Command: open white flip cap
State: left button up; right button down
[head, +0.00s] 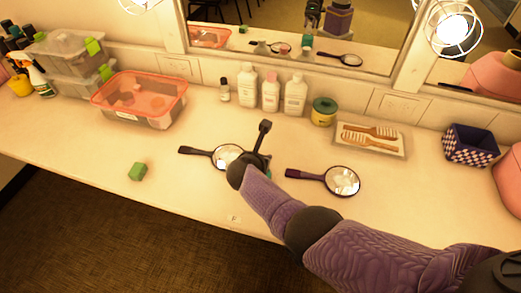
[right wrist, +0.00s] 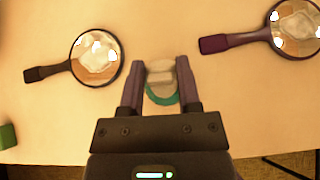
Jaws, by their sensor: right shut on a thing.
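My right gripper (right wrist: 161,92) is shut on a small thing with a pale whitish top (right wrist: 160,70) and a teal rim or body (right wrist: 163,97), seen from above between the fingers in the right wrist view. I cannot tell whether the pale part is the white flip cap, or whether it is open or shut. In the head view my right gripper (head: 262,160) is over the counter between two hand mirrors; the arm mostly hides the held thing. Several white bottles (head: 270,90) stand upright at the back by the wall. My left gripper is not in view.
A dark hand mirror (head: 195,151) lies left of the gripper and a purple one (head: 305,175) right. A green block (head: 137,171), red-lidded container (head: 150,118), green-lidded jar (head: 323,112), comb tray (head: 345,146) and checkered box (head: 470,146) are around. The front-left counter is mostly clear.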

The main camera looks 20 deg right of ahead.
jog(key=shift+w+d+r+g+y, duration=0.1)
jog(key=shift+w+d+g+y, duration=0.15)
jog(key=shift+g+y, duration=0.35)
jog(key=shift+w+d+f+g+y+b, duration=0.25)
jog(key=shift+g+y+b, duration=0.25)
jog(key=shift+g, duration=0.3)
jog(key=g+y+b, duration=0.1)
jog(key=b, duration=0.2)
jog(key=w+f+g+y+b, duration=0.1)
jog(key=b, duration=0.3)
jog(key=g+y+b, duration=0.1)
jog(key=g+b, duration=0.1)
jog(key=b, duration=0.2)
jog(key=shift+w+d+f, duration=0.15)
jog(key=shift+w+d, duration=0.05)
jog(key=shift+d, duration=0.15)
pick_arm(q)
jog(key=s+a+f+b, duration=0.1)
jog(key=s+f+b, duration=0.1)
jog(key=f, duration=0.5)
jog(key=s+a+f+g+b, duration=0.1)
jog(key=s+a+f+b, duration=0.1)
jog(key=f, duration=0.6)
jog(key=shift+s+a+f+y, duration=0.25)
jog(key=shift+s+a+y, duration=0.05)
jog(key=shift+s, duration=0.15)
pick_arm(e)
jog(key=shift+r+g+y, duration=0.3)
jog(key=shift+r+g, duration=0.1)
jog(key=shift+g, duration=0.2)
